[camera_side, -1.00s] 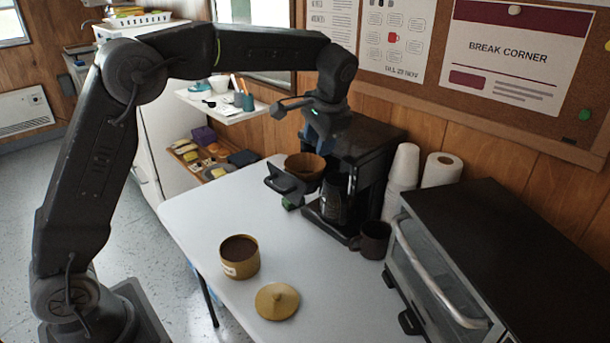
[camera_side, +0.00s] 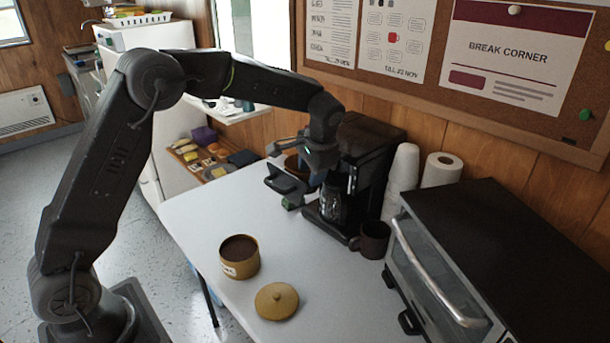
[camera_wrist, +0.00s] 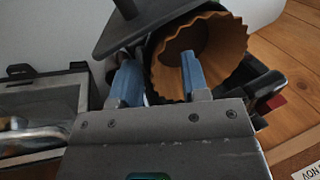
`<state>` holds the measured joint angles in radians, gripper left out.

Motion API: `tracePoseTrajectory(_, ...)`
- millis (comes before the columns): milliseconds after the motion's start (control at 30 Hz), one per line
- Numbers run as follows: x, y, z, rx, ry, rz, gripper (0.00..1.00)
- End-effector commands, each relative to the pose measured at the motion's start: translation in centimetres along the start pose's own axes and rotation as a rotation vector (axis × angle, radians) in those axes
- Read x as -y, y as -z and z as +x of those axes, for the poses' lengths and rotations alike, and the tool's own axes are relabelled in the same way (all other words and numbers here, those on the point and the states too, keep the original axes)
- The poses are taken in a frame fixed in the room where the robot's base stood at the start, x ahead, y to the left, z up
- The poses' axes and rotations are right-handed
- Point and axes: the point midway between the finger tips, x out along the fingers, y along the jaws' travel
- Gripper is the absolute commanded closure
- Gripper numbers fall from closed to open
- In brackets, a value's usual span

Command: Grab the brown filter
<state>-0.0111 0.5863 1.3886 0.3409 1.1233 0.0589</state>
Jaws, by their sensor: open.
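The brown filter (camera_wrist: 222,45) is a fluted paper cup, sitting in the black pulled-out basket of the coffee maker (camera_side: 375,150). In the side view the filter (camera_side: 291,163) is mostly hidden behind my wrist. My gripper (camera_wrist: 160,65) is open, with two blue fingers. In the wrist view one finger overlaps the filter's opening and the other is left of its rim, so the near wall appears between them. I cannot tell whether either finger touches it. In the side view my gripper (camera_side: 315,178) is low over the basket; its fingertips are hard to make out.
A glass carafe (camera_side: 335,205) stands below in the coffee maker. A dark mug (camera_side: 374,240), stacked white cups (camera_side: 402,175), a paper roll (camera_side: 441,170) and a toaster oven (camera_side: 480,260) are to the right. An open coffee tin (camera_side: 240,265) and its lid (camera_side: 277,301) are in front.

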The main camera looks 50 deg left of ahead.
Motion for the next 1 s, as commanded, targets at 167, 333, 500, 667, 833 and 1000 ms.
tracePoseTrajectory(167,-0.01,0.0,-0.03,0.0,0.0,0.0,0.69)
tracePoseTrajectory(333,-0.01,-0.01,-0.05,0.0,0.0,0.001,0.85)
tracePoseTrajectory(500,-0.01,-0.01,-0.05,0.0,0.0,0.001,1.0)
tracePoseTrajectory(667,-0.02,-0.03,-0.03,0.002,0.0,0.001,1.0)
tracePoseTrajectory(833,-0.03,-0.06,-0.01,0.003,0.0,0.0,1.0)
tracePoseTrajectory(1000,0.11,-0.05,-0.37,0.003,0.0,0.0,1.0)
